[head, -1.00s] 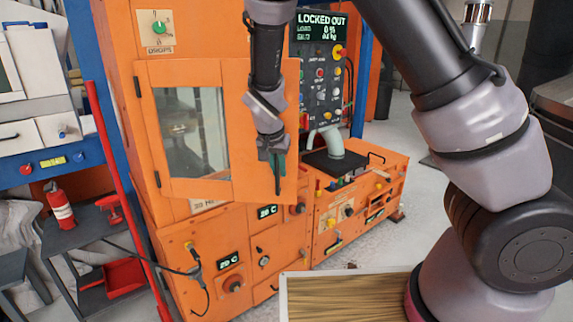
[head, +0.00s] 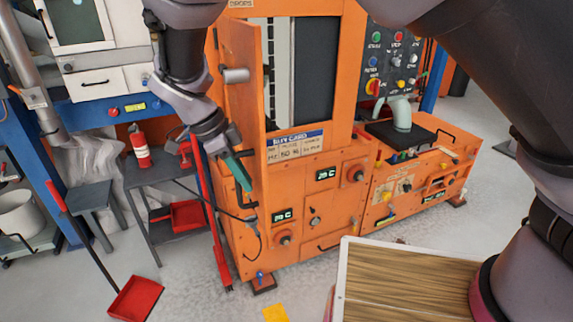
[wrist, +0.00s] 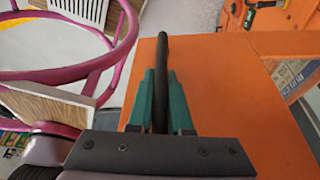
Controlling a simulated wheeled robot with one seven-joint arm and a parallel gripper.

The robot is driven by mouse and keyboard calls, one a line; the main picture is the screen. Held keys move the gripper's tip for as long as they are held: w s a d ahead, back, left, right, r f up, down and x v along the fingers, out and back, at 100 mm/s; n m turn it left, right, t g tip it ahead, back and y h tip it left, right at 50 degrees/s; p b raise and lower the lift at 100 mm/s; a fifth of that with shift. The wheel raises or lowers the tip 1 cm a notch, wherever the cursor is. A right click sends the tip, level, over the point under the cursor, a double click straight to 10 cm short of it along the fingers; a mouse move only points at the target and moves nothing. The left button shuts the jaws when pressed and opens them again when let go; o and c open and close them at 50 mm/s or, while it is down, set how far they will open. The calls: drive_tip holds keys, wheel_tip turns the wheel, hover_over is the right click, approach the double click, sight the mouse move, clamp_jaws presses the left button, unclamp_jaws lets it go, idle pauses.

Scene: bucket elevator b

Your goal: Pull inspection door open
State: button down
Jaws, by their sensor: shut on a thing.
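The orange inspection door (head: 243,80) is swung wide open on the orange cabinet, seen nearly edge-on in the head view. In the wrist view its orange panel (wrist: 235,110) fills the middle and right. My gripper (head: 240,172) is at the left side of the door. In the wrist view my gripper (wrist: 160,85) has its green fingers closed on either side of a dark bar handle (wrist: 162,55) that stands on the door panel. The cabinet opening (head: 300,65) is uncovered, with a dark interior and a pale slotted strip.
A grey side table (head: 150,175) with a red fire extinguisher (head: 140,147) stands left of the door. A red dustpan (head: 135,298) lies on the floor. A wood-topped surface (head: 405,285) is at front right. Some floor is clear in front of the cabinet.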

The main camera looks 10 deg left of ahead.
drive_tip(key=s+a+m+g, duration=0.1)
drive_tip(key=s+a+m, duration=0.1)
drive_tip(key=a, duration=0.6)
drive_tip(key=shift+s+m+h, duration=0.3)
drive_tip(key=shift+s, duration=0.45)
drive_tip(key=shift+f, duration=0.1)
drive_tip(key=c, duration=0.8)
unclamp_jaws()
drive_tip(key=shift+c, duration=0.2)
drive_tip(key=shift+w, duration=0.1)
drive_tip(key=v, duration=1)
drive_tip(key=shift+r, duration=0.45)
